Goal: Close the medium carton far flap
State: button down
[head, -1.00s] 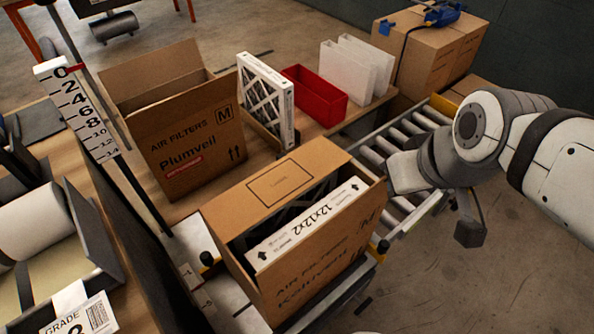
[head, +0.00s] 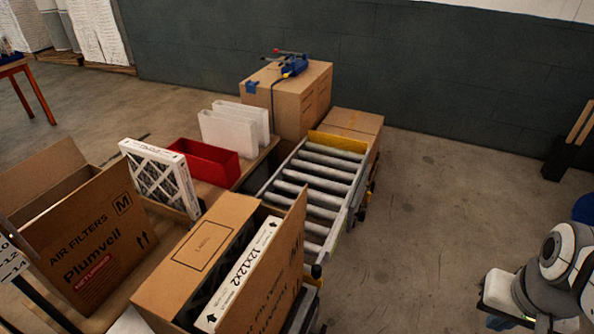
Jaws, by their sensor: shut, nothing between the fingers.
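The brown carton marked M (head: 270,295) stands in front, with a white-edged filter marked 12x12x2 (head: 238,275) in its open top. Its labelled flap (head: 195,250) lies folded over the left part of the opening. The printed right side stands upright beside the filter. A second carton marked M, Plumveil (head: 95,245), stands to the left with a flap (head: 40,180) standing up at its back. My arm is at the lower right corner, well apart from both cartons.
A framed filter (head: 160,180), red bin (head: 205,162) and white panels (head: 235,128) stand on the bench behind. A roller conveyor (head: 315,185) runs behind the front carton. Stacked boxes (head: 290,95) stand at the back. Open floor (head: 430,220) lies to the right.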

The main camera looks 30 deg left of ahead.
aim_at(166, 291)
jog(key=u, duration=0.05)
jog(key=i, duration=0.4)
jog(key=u, duration=1.95)
